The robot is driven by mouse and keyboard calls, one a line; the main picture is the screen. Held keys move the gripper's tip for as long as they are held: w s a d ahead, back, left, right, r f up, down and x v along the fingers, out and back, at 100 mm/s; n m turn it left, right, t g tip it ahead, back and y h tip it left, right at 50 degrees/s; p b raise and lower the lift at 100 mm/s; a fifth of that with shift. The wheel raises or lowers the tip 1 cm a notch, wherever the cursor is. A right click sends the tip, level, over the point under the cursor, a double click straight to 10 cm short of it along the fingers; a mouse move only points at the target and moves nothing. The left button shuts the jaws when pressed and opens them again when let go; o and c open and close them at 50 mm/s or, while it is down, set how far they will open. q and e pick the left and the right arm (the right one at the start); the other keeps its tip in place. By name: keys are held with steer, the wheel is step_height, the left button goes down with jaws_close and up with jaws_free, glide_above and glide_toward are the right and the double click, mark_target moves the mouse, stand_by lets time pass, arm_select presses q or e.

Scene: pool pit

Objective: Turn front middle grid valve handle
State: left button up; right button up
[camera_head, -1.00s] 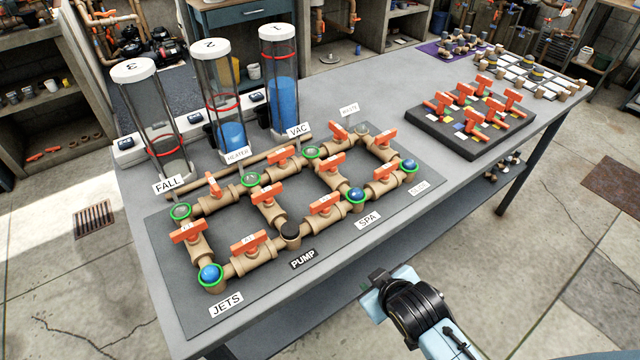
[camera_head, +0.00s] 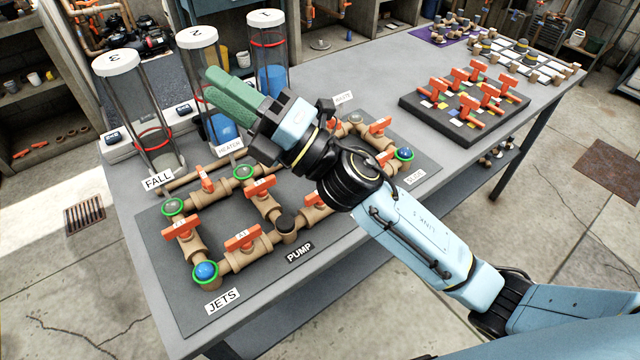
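The valve grid is tan pipework with orange handles on a dark grey board (camera_head: 190,305). In its front row a left handle (camera_head: 243,238) sits between JETS and PUMP. Another front handle (camera_head: 311,199), right of the black cap, is partly hidden by my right arm. A handle (camera_head: 260,188) sits on the middle cross pipe. I cannot tell which is named front middle. My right gripper (camera_head: 228,95), with green fingers, is above the rear of the grid, pointing up and left, apart from the handles. Its fingers look together and empty. My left gripper is out of view.
Clear cylinders, including the one marked 3 (camera_head: 128,105), stand behind the grid, close to my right gripper. A black board (camera_head: 445,140) with several orange handles is at right. The table (camera_head: 375,75) is free between cylinders and black board.

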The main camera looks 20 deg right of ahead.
steer(key=s+a+n+g+y, duration=0.2)
steer(key=s+a+n+g, duration=0.3)
steer(key=n+g, duration=0.8)
steer(key=n+g+h, duration=0.1)
steer(key=n+h, duration=1.2)
steer(key=h, duration=0.8)
glide_above(320, 196)
step_height(320, 196, down, 11)
steer(key=f, duration=1.3)
steer(key=shift+w+d, duration=0.15)
steer(key=shift+w, duration=0.25)
jaws_close()
